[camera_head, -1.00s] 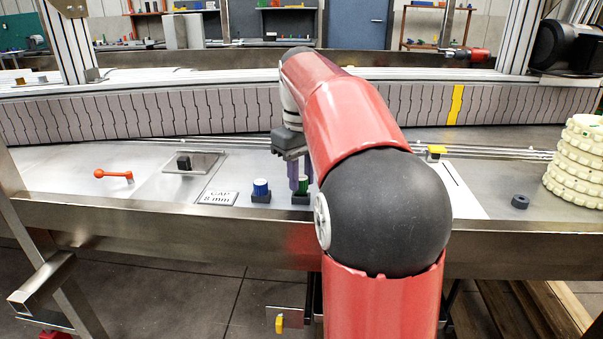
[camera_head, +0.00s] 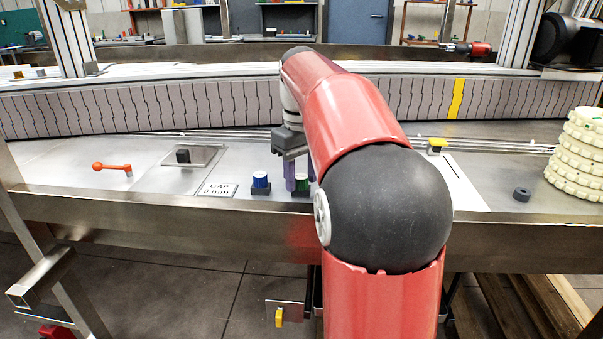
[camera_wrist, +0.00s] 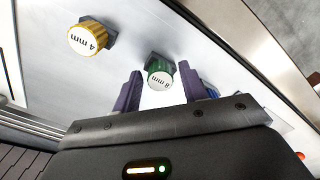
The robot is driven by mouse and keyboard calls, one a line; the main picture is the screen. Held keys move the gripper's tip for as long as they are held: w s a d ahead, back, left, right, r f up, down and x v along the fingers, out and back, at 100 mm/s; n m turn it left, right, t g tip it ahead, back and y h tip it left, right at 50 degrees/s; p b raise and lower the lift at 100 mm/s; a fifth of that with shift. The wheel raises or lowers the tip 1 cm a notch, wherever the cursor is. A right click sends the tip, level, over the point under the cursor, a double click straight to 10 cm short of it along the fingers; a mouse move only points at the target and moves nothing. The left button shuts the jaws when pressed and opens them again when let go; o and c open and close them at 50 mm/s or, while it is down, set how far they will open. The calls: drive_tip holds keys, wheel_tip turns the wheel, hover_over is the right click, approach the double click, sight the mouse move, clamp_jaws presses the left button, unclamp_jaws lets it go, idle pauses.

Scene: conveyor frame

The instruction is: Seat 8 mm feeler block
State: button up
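The green-topped feeler block (camera_wrist: 159,78), marked 8 mm, sits in a dark holder on the bench; it also shows in the head view (camera_head: 302,178). My gripper (camera_wrist: 160,88) is open, with one purple finger on each side of the green block. Narrow gaps seem to show between block and fingers. In the head view my gripper (camera_head: 300,183) points down at the block, partly hidden by my arm. A placard (camera_head: 217,190) reads "GAP 8 mm". Behind it a metal plate (camera_head: 205,153) carries a small dark block (camera_head: 183,155).
A blue-topped block (camera_head: 260,180) stands close left of my gripper. A yellow block (camera_wrist: 90,38) marked 4 mm stands farther off. An orange handle (camera_head: 112,168) lies left, a dark ring (camera_head: 521,194) and cream stack (camera_head: 577,155) right. The conveyor (camera_head: 200,106) runs behind.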

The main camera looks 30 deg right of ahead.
drive_tip(key=shift+o, duration=0.5)
drive_tip(key=shift+r, duration=0.1)
wheel_tip(320, 180, up, 8)
drive_tip(key=shift+f+p, duration=0.2)
drive_tip(key=shift+p, duration=0.8)
drive_tip(key=shift+s+a, duration=0.1)
drive_tip(key=s+a+f+m+t, duration=0.1)
drive_tip(key=s+a+f+t, duration=0.1)
drive_tip(key=s+a+f, duration=0.4)
drive_tip(key=s+a+f+m+t, duration=0.1)
drive_tip(key=s+a+f+t, duration=0.2)
drive_tip(key=s+a+f, duration=0.4)
drive_tip(key=s+f, duration=0.3)
drive_tip(key=s, duration=0.3)
drive_tip(key=shift+s+a+t, duration=0.3)
drive_tip(key=shift+s, duration=0.1)
